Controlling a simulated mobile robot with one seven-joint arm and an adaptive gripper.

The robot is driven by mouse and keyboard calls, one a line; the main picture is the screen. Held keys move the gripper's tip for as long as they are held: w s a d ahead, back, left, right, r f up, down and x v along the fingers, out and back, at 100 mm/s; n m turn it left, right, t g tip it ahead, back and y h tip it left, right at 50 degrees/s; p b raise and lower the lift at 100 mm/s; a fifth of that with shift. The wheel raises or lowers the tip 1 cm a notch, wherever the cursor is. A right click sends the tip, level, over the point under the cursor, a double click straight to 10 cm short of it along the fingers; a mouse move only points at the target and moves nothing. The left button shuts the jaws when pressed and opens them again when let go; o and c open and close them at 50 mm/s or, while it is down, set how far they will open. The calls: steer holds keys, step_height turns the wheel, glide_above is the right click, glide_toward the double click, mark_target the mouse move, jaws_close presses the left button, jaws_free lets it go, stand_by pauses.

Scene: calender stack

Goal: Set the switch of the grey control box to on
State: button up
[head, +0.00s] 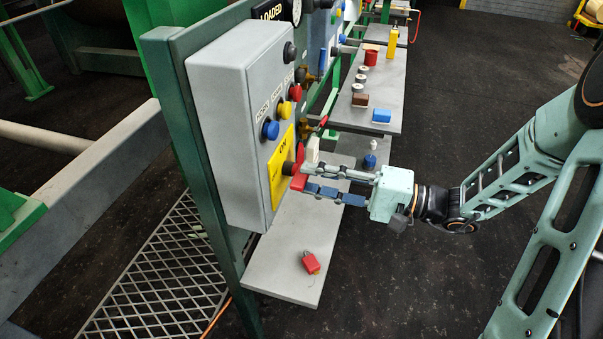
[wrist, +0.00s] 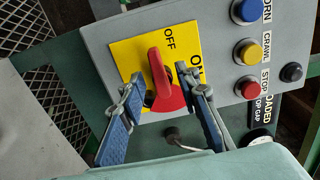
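The grey control box (head: 220,140) is mounted on a green post. Its yellow plate (head: 276,177) carries a red rotary switch (head: 299,172), partly hidden by my gripper in the head view. In the wrist view, the red switch handle (wrist: 159,72) stands out from a red disc on the yellow plate (wrist: 127,55). One end of the handle lies close to the OFF label; the ON label is to its right. My gripper (head: 306,179) is at the switch. In the wrist view, its open fingers (wrist: 160,80) lie on either side of the handle, with small gaps visible.
Blue, yellow and red push buttons (head: 283,110) sit beside the plate. A red padlock (head: 311,262) lies on the grey shelf (head: 285,283) below the box. Several small items stand on the shelf (head: 388,95) further back. Dark floor is clear at right.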

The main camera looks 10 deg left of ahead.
mark_target(307, 179)
steer(key=shift+w+a, duration=0.1)
steer(key=shift+a, duration=1.4)
steer(key=shift+c, duration=0.2)
jaws_close()
